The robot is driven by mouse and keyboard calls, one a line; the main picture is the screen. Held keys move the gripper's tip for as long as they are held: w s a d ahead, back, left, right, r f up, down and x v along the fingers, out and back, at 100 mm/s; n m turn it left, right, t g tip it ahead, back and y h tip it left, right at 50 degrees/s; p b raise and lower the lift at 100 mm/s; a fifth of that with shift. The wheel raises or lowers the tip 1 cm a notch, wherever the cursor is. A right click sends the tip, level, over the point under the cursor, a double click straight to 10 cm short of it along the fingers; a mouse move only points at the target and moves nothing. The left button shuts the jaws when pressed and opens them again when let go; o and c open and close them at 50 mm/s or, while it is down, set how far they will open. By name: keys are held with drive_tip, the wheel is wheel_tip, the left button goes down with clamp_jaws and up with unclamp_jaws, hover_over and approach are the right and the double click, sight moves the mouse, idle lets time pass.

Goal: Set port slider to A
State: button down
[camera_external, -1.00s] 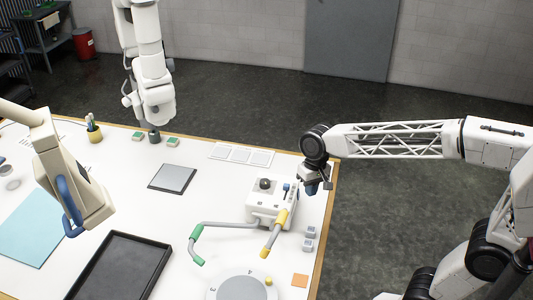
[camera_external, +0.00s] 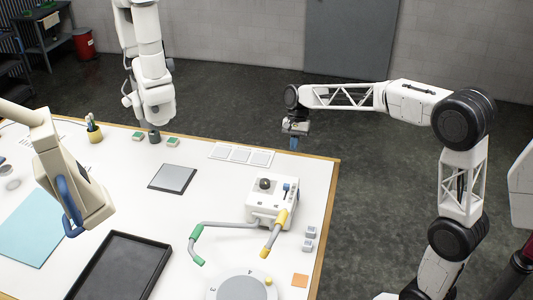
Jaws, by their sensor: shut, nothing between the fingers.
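A white box (camera_external: 262,212) stands near the right edge of the table. It carries a dark round knob (camera_external: 265,184) and a small blue lever or slider (camera_external: 287,189) on its top. Any letter markings on it are too small to read. My gripper (camera_external: 294,144) is in the air above and behind the box, pointing down with blue fingertips. It is shut, empty and apart from the box.
Other arms stand at the left and back.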

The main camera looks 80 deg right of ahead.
sight(286, 187)
drive_tip(key=shift+d+f, duration=0.1)
idle(0.4)
drive_tip(key=x, duration=1)
drive_tip(key=shift+a, duration=2)
drive_tip(key=shift+a, duration=2.5)
drive_tip(key=shift+d, duration=0.1)
